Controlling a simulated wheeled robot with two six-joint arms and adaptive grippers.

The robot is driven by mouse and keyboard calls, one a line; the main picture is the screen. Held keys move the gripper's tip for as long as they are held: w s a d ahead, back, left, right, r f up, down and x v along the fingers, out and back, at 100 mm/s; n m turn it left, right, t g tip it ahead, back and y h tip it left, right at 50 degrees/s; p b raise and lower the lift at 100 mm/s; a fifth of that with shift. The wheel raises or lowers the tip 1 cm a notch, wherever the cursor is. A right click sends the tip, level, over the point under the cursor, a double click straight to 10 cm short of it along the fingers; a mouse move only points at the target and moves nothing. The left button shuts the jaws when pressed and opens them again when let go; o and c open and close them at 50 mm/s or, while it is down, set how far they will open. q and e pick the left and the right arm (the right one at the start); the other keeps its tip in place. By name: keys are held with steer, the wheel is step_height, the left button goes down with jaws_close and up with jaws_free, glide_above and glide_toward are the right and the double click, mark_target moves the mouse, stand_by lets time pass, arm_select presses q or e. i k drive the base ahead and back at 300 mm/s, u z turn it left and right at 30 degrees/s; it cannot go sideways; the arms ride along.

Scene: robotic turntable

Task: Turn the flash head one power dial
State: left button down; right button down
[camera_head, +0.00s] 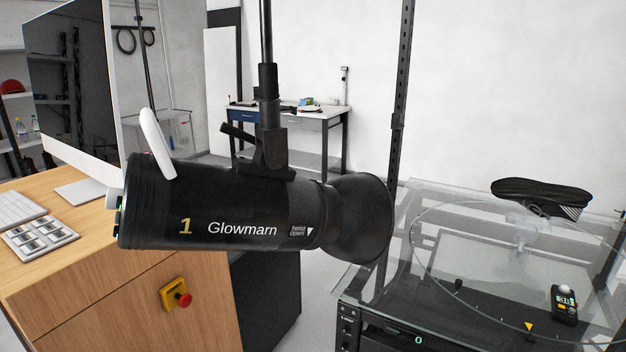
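The flash head (245,218) is a black cylinder marked "1" and "Glowmarn", hanging from a pole in the middle of the view. Its flared reflector (362,218) points right, towards the turntable. A white handle (156,143) rises above the rear end. I cannot make out the power dial clearly. Neither of my grippers is in view.
A wooden desk (95,285) with a monitor (70,75), keyboard and keypad (40,236) stands left, below the rear end. A red emergency button (182,298) is on its side.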

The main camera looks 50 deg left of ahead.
mark_target(112, 194)
steer(key=z, duration=0.95)
steer(key=k, duration=1.25)
steer(key=u, duration=2.05)
steer(key=i, duration=0.5)
steer(key=u, duration=1.4)
steer(key=k, duration=0.6)
steer(key=z, duration=1.15)
